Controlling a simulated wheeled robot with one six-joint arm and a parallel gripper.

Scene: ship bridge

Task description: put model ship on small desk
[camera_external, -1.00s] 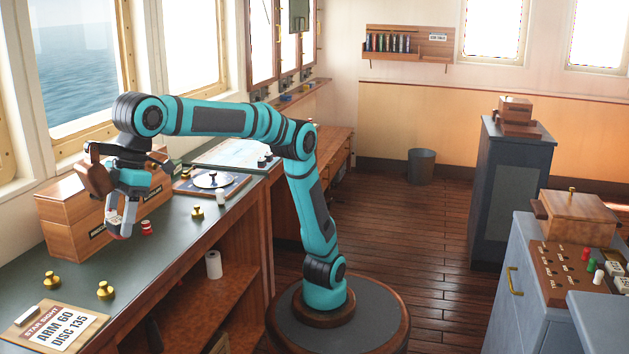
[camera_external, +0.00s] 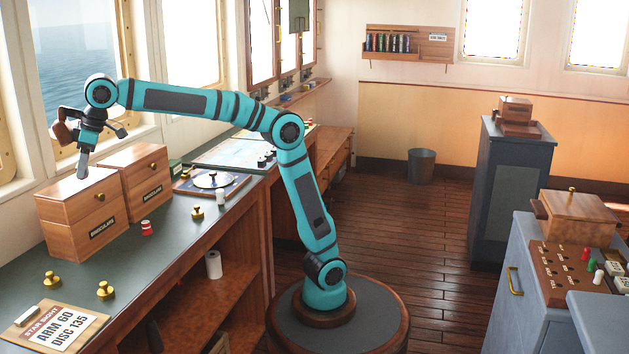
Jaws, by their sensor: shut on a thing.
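My gripper (camera_external: 84,152) is at the far left, over the left wooden binoculars box (camera_external: 70,222) in the picture. Its lower tip overlaps the top of that box; I cannot tell whether they touch. It is shut on a small brown thing (camera_external: 62,132) at its left side. The brown thing is partly hidden by dark gripper parts, and I cannot tell for sure that it is the model ship. No other model ship is recognisable. I cannot tell which piece of furniture is the small desk.
A dark cabinet (camera_external: 510,205) and a grey console (camera_external: 528,288) stand at right. The wooden floor (camera_external: 425,250) between is clear.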

